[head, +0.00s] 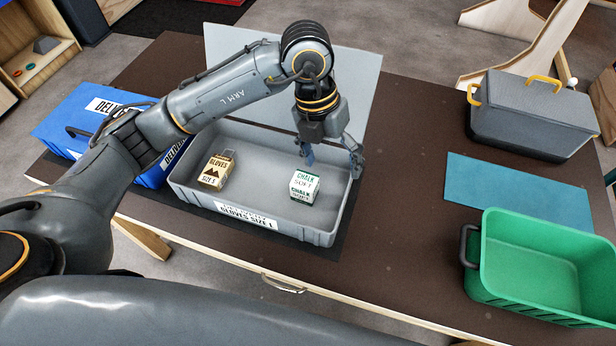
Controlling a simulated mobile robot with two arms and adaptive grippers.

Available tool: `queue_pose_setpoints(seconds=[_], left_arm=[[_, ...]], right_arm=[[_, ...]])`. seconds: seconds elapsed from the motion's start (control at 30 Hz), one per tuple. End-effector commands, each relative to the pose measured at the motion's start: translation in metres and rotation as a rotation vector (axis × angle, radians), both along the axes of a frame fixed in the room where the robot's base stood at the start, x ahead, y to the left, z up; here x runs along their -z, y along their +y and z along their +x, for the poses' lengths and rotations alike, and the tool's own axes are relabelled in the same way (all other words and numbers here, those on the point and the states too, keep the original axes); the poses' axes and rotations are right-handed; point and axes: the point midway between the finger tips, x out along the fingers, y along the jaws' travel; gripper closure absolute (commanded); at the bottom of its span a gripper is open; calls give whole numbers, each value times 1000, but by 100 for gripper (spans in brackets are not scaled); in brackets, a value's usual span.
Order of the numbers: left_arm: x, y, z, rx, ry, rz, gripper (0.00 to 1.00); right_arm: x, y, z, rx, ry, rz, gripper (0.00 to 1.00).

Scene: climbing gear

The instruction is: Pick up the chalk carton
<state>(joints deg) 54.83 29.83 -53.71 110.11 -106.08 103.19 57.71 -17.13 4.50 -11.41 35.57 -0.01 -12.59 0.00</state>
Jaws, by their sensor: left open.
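The chalk carton (305,187) is a small white and green box with "CHALK" lettering. It stands inside the grey bin (338,238), right of the middle. My left gripper (333,168) is open and empty, pointing down over the right back part of the bin. Its fingers appear above and behind the carton, apart from it as far as I can see. The exact height of the fingertips over the bin floor is hard to tell. My right gripper is not in view.
A brown gloves package (216,171) is in the bin's left part. A blue delivery box (58,130) is at left, a grey lidded box (530,118) at back right, and a green crate (545,255) at front right. A blue mat (515,190) lies bare. A pale panel (355,85) stands behind the bin.

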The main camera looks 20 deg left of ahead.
Motion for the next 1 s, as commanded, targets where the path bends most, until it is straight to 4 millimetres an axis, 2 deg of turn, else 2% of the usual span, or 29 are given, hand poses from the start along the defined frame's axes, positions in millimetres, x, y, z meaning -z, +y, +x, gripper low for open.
queue_pose_setpoints(seconds=[0.03, 0.1, 0.2, 0.27, 0.6, 0.83, 1.0], left_arm=[[-2, 18, 9, -29, -19, 81, 21], [-5, 37, 15, -61, -34, 166, 21], [-4, 51, 20, -88, -43, 226, 21], [2, 54, 20, -94, -42, 240, 21], [64, 54, 20, -93, -42, 238, 21], [81, 54, 19, -90, -44, 237, 21], [102, 60, 17, -92, -39, 238, 21]], right_arm=[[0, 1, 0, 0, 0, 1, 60], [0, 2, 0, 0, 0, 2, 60], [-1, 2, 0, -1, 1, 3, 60], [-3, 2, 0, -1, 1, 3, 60], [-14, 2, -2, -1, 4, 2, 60], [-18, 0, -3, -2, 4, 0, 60], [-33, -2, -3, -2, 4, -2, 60]])
